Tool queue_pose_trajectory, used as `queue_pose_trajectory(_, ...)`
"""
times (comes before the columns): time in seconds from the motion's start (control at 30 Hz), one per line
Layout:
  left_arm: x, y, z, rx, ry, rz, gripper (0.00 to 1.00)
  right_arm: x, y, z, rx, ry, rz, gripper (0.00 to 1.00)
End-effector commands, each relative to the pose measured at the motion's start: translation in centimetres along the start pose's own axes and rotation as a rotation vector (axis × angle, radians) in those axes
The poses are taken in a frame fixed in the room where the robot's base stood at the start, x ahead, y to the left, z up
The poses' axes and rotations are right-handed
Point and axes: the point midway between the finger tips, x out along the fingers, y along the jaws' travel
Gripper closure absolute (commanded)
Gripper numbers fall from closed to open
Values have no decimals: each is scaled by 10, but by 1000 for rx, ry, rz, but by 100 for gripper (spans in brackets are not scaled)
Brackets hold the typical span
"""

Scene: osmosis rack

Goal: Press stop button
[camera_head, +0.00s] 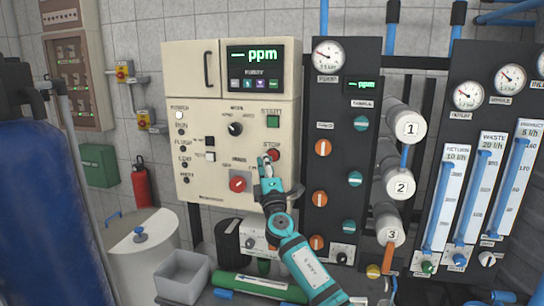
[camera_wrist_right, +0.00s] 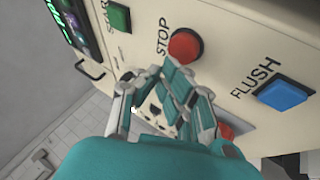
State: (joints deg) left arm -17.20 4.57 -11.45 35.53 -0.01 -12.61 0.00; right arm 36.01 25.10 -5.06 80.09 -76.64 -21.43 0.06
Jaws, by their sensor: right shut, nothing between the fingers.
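The red round stop button (camera_head: 274,155) is on the beige control panel (camera_head: 205,60), under the label STOP. In the wrist view it shows large (camera_wrist_right: 185,46), just beyond my fingertips. My right gripper (camera_head: 264,162) is shut and empty, close in front of the panel, slightly left of and below the stop button in the head view. In the wrist view my right gripper (camera_wrist_right: 165,70) has its fingertips together near the button's lower edge. I cannot tell whether they touch it. My left gripper is not in view.
A green start button (camera_head: 273,122) is above the stop button. A blue flush button (camera_wrist_right: 283,95) and a red part (camera_wrist_right: 226,131) are nearby. Dark panels with gauges and knobs (camera_head: 322,147) stand to the right. A grey bin (camera_head: 182,278) and green cylinder (camera_head: 258,286) are below.

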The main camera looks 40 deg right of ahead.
Motion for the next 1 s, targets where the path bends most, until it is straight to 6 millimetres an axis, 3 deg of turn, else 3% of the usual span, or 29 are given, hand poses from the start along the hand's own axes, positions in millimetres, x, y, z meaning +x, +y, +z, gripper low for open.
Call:
queue_pose_trajectory(0.23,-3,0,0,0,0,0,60,-3,2,-2,0,1,-1,100)
queue_pose_trajectory(0.7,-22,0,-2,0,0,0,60,-37,20,-21,2,1,-1,100)
queue_pose_trajectory(1.0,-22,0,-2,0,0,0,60,-40,21,-22,0,0,-1,100)
